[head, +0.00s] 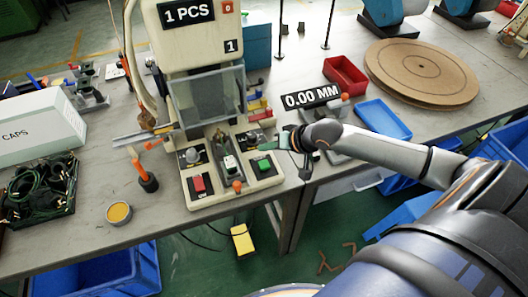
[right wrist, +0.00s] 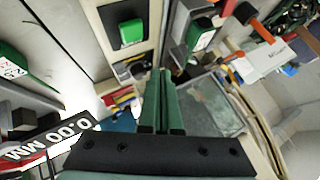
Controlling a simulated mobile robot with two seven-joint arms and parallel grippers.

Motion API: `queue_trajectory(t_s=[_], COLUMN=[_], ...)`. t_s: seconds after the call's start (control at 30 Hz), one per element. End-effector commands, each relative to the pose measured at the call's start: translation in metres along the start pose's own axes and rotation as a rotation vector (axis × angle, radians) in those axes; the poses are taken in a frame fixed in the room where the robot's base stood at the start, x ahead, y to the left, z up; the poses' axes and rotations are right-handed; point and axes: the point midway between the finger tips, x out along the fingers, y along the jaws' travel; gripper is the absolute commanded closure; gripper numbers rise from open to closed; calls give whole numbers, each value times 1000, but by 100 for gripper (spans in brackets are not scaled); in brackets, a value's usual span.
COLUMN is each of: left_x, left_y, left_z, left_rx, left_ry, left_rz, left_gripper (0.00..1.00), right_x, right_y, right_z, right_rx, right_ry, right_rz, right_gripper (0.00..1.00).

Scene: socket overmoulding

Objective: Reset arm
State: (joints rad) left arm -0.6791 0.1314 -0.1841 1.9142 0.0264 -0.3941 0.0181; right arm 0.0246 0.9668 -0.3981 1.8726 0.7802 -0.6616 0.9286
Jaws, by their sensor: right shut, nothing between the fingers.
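My right gripper (head: 272,144) is at the right side of the beige overmoulding machine (head: 191,47), just above its base. In the right wrist view its two green fingers (right wrist: 162,102) lie close together, shut and empty. My right arm reaches in from the lower right of the head view. The machine's base carries a green button (head: 264,165) near the gripper and a red button (head: 198,183) at the left. A small white and dark part (head: 229,164) sits in the middle of the base, below the clear guard (head: 208,98). My left gripper is not in view.
A "0.00 MM" display (head: 311,95), a red bin (head: 345,76) and a blue tray (head: 383,119) are right of the machine. A round brown board (head: 421,72) lies farther right. A white caps box (head: 36,127) and a crate of dark cables (head: 41,190) are left.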

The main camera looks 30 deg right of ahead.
Motion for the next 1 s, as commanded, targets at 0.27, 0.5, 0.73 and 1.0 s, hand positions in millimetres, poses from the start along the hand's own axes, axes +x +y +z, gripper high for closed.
queue_trajectory(t_s=[0.27,0.5,0.73,1.0], left_x=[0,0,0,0], left_y=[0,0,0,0], left_z=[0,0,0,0], left_rx=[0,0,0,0], left_ry=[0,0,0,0], left_rz=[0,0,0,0], left_gripper=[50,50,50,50], right_x=[0,2,23,26], right_y=[0,0,-11,-17], right_z=[0,3,74,191], right_rx=[0,-3,-139,-402], right_ry=[0,-2,-1,59], right_rz=[0,-3,-56,-39], right_gripper=[100,100,100,100])
